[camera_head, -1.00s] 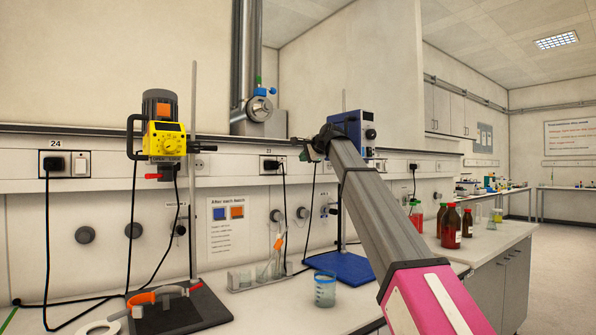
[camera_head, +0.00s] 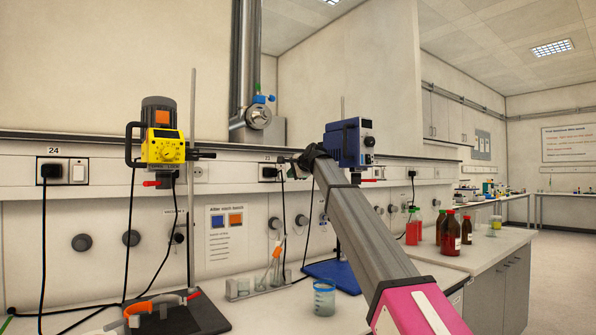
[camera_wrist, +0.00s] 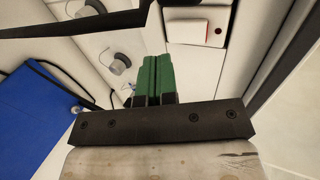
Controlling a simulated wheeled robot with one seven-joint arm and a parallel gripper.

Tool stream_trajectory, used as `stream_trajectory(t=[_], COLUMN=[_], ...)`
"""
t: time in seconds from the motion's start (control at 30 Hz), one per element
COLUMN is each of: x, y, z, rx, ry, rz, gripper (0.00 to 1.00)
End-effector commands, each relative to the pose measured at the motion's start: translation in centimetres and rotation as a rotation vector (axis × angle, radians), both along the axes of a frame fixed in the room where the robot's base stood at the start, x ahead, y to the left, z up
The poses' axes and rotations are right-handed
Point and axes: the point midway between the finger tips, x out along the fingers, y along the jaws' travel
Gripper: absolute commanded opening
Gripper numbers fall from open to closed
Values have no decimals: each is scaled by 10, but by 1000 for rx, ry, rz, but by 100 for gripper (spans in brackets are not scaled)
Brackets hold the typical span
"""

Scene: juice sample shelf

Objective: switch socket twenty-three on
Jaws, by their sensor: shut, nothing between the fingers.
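Socket 23 (camera_head: 268,173) is on the wall rail in the middle of the head view, with a black plug and cable in it. My gripper (camera_head: 290,167) is at the right side of this socket and hides its switch there. My gripper's green fingers (camera_wrist: 155,62) are closed together and empty, just below and left of the switch in the picture. I cannot tell whether they touch it.
A blue stirrer (camera_head: 349,142) stands right of my gripper, on a blue base (camera_head: 333,273). Socket 24 (camera_head: 62,172) and a yellow stirrer (camera_head: 165,147) are left. A beaker (camera_head: 324,298) and bottles stand on the bench.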

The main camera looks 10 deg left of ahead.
Motion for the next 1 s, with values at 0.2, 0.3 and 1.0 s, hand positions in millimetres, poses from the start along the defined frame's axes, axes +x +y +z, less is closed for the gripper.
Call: stream_trajectory(t=[0.2, 0.3, 1.0], x=[23, 28, 34], y=[26, 32, 41], z=[-6, -8, -12], rx=[0, 0, 43], ry=[0, 0, -37], rz=[0, -1, 1], gripper=[0, 0, 0])
